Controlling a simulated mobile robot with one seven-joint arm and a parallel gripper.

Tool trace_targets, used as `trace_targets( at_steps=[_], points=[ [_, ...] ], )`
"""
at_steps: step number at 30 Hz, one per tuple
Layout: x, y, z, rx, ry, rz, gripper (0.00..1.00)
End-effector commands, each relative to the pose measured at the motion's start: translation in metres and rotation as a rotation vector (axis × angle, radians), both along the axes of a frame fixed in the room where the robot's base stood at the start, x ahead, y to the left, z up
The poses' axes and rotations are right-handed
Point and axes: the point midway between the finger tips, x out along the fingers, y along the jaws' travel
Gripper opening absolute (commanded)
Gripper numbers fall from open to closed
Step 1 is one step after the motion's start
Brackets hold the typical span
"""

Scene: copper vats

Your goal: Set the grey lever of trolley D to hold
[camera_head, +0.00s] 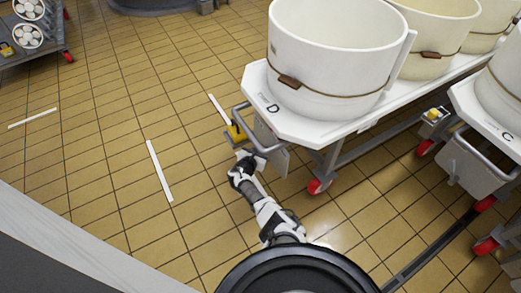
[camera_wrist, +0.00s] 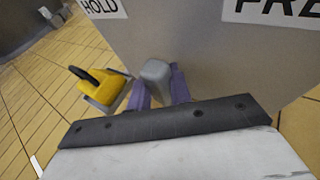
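Trolley D (camera_head: 290,125) stands right of centre in the head view, marked with a black D. My gripper (camera_head: 256,160) is at the grey plate on its near end. In the wrist view the grey lever (camera_wrist: 155,73) is a rounded knob in front of that plate. My gripper's purple fingers (camera_wrist: 160,90) are on either side of it; whether they press on it I cannot tell. The HOLD label (camera_wrist: 102,7) is up and left of the lever; a partly cut-off label starting FRE (camera_wrist: 275,10) is up and right.
A yellow block with a black handle (camera_wrist: 103,84) is left of my fingers; it also shows in the head view (camera_head: 236,132). Trolley C (camera_head: 480,115) stands to the right. A rack (camera_head: 45,50) is at upper left.

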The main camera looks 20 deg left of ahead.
Motion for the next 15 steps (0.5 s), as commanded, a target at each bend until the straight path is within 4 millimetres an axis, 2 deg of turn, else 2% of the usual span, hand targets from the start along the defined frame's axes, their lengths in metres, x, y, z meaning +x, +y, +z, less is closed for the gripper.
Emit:
trace_targets(
  at_steps=[10, 15],
  points=[
    [0.0, 0.0, 0.001, 0.001, -0.001, 0.0, 0.29],
    [-0.014, 0.0, 0.007, 0.002, 0.003, -0.001, 0.29]
  ],
)
